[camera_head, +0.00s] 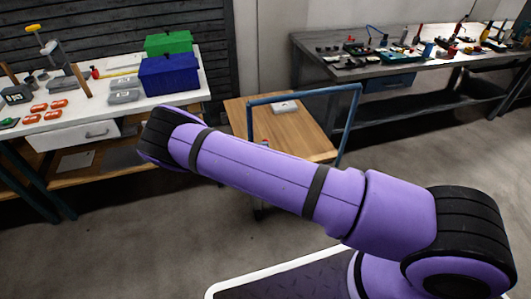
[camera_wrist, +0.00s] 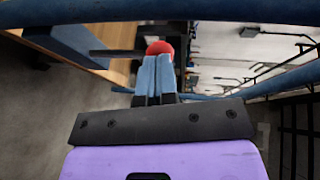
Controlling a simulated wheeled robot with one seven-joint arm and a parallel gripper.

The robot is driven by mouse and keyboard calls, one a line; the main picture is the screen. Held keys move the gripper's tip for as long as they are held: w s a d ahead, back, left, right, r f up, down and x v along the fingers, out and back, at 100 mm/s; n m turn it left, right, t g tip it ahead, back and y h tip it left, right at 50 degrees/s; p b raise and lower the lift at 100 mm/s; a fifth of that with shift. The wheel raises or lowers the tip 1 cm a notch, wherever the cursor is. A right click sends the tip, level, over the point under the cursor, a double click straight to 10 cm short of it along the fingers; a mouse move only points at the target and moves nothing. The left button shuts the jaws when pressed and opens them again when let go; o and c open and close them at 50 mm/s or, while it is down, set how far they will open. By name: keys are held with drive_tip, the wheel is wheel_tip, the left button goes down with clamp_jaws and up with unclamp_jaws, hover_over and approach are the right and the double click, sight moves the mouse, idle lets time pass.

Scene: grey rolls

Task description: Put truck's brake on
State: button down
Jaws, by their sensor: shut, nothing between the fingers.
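The truck (camera_head: 240,110) is a flat wooden cart with a blue tubular handle frame (camera_head: 300,93), seen behind my arm in the head view. A small red knob (camera_head: 264,143) shows just above my forearm there. In the wrist view, a round red knob (camera_wrist: 160,46) sits at the tips of my gripper (camera_wrist: 157,62). The light blue fingers are shut against each other with nothing between them. I cannot tell whether they touch the knob. My arm hides my gripper in the head view.
In the wrist view, a blue tube (camera_wrist: 240,12) crosses close above the fingertips. A workbench with a blue box (camera_head: 170,75) and a green box (camera_head: 168,43) stands at left. A dark bench (camera_head: 390,70) with tools stands at back right. Grey floor is clear at right.

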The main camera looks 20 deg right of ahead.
drive_tip(key=shift+w+r+n+g, duration=0.15)
drive_tip(key=shift+w+g, duration=0.15)
drive_tip(key=shift+w, duration=0.3)
drive_tip(key=shift+w+r+n+g, duration=0.15)
drive_tip(key=shift+w+g, duration=0.15)
drive_tip(key=shift+w, duration=0.4)
drive_tip(key=shift+a, duration=0.1)
drive_tip(key=s+a+r, duration=0.6)
drive_tip(key=s+r, duration=0.2)
drive_tip(key=s, duration=0.1)
drive_tip(key=shift+s, duration=0.4)
drive_tip(key=shift+d, duration=0.1)
